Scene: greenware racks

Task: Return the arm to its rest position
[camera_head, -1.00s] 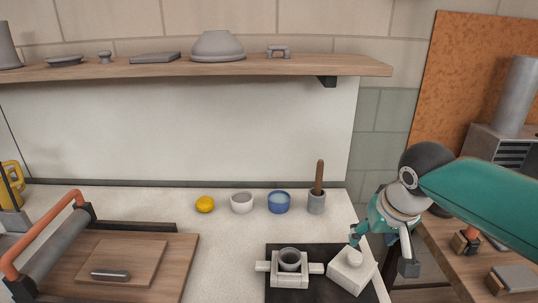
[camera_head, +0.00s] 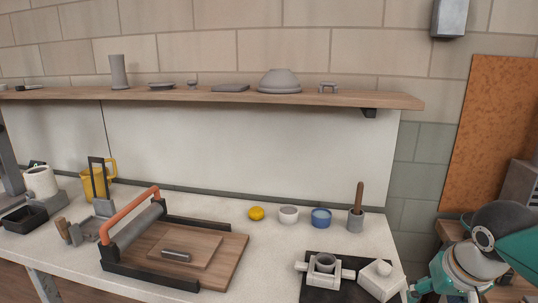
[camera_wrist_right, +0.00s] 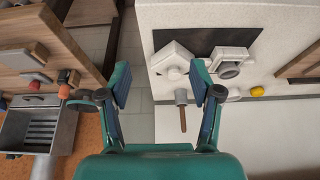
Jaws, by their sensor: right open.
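My right arm shows at the lower right of the head view, and its gripper (camera_head: 436,290) is partly cut off by the bottom edge, beside the table's right end. In the right wrist view the gripper (camera_wrist_right: 160,85) is open and empty, with its two fingers wide apart over the gap between the white table and a wooden bench. The white mould block (camera_head: 381,279) and the white mould with a grey cup (camera_head: 325,264) stand apart from it on a black mat (camera_head: 340,291). My left gripper is not in view.
The white table (camera_head: 232,200) holds a slab roller (camera_head: 140,215), a yellow sponge (camera_head: 256,213), a white bowl (camera_head: 289,214), a blue bowl (camera_head: 321,218) and a grey pot with a wooden handle (camera_head: 356,221). A shelf (camera_head: 200,97) with grey clayware hangs above. A wooden bench (camera_wrist_right: 60,50) stands across the gap.

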